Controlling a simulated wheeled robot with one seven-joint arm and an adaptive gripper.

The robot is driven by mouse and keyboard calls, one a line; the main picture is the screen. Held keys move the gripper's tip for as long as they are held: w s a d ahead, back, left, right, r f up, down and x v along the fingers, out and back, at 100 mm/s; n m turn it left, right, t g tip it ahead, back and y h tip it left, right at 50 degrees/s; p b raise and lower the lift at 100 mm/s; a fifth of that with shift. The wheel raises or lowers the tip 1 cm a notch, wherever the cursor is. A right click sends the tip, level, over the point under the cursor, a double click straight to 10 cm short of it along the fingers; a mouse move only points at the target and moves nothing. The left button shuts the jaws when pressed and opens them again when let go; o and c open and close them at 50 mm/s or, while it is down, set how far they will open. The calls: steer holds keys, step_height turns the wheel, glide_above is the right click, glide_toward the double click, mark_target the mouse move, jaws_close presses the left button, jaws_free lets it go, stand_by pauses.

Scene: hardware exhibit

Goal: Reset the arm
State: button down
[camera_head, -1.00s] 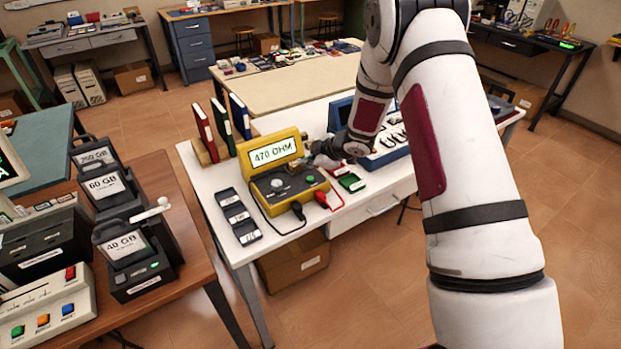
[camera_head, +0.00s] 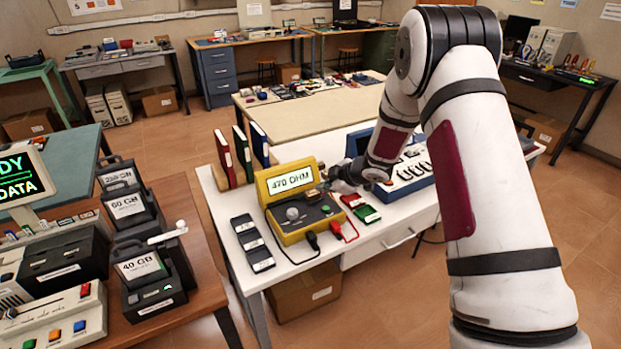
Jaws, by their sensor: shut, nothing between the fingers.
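My white arm (camera_head: 492,180) with dark red panels and black bands reaches in from the lower right over the white table. My gripper (camera_head: 341,180) is small and partly hidden by the wrist. It is shut and empty, just right of the yellow meter (camera_head: 290,185), whose screen reads 470 OHM. I cannot tell whether it touches anything there.
A brown table (camera_head: 200,262) with labelled drives (camera_head: 140,268) stands left. Open floor lies at right (camera_head: 575,220).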

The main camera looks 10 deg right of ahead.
steer(key=s+d+r+m+t+h, duration=0.15)
steer(key=d+r+m+h, duration=0.25)
steer(key=r, duration=1)
steer(key=s+d+r+m+h, duration=0.2)
steer(key=s+d+r+m, duration=0.15)
steer(key=s+r, duration=0.7)
steer(key=s+r+m+g+h, duration=0.15)
steer(key=s+r+m, duration=0.4)
steer(key=s, duration=0.75)
steer(key=s+a+m+g+y, duration=0.1)
steer(key=s+a, duration=0.2)
steer(key=s, duration=0.6)
steer(key=s+a+m+g+y, duration=0.1)
steer(key=s+a, duration=0.3)
steer(key=s, duration=0.5)
steer(key=shift+s+f+g+y, duration=0.3)
steer(key=shift+s+y, duration=0.1)
steer(key=shift+y, duration=0.05)
